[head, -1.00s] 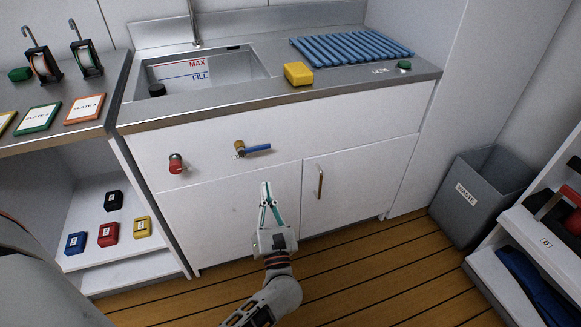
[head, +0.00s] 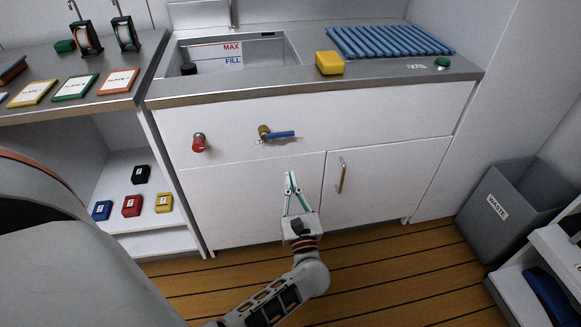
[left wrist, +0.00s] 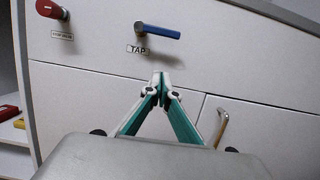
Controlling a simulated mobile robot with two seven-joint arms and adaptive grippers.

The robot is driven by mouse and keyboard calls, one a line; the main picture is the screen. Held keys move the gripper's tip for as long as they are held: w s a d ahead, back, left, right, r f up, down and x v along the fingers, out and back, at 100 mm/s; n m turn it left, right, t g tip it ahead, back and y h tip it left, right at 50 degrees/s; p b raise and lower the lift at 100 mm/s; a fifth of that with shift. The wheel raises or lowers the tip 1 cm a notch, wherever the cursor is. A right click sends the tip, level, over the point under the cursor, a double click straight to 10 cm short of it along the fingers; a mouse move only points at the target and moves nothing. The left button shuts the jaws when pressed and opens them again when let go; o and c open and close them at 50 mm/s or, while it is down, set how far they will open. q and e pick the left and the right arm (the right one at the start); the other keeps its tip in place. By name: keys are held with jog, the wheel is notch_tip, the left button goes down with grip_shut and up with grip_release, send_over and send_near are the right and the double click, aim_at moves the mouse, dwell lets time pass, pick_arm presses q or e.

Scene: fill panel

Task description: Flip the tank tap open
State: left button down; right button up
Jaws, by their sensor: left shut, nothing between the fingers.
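The tank tap (head: 280,135) is on the white cabinet front below the sink, with a brass body and a blue lever that points to the right, about level. It also shows in the left wrist view (left wrist: 160,31), above a label reading TAP. My left gripper (head: 290,176) is below the tap lever, apart from it, with its fingertips together and nothing between them. In the left wrist view the closed fingertips (left wrist: 161,77) point up towards the label, below the lever. My right gripper is not in view.
A red knob (head: 198,143) is left of the tap. A brass door handle (head: 341,176) is to the right. The sink (head: 235,60), with MAX and FILL marks, is above. A yellow block (head: 329,63) sits on the counter edge. A grey waste bin (head: 505,200) stands at right.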

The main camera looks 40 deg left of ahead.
aim_at(278, 135)
pick_arm(q)
jog(key=w+a+r+p, duration=0.1)
jog(key=w+a+r, duration=0.3)
jog(key=a+r, duration=0.1)
jog(key=shift+w+a+r, duration=0.3)
jog(key=shift+w+r, duration=0.1)
jog(key=shift+r, duration=0.05)
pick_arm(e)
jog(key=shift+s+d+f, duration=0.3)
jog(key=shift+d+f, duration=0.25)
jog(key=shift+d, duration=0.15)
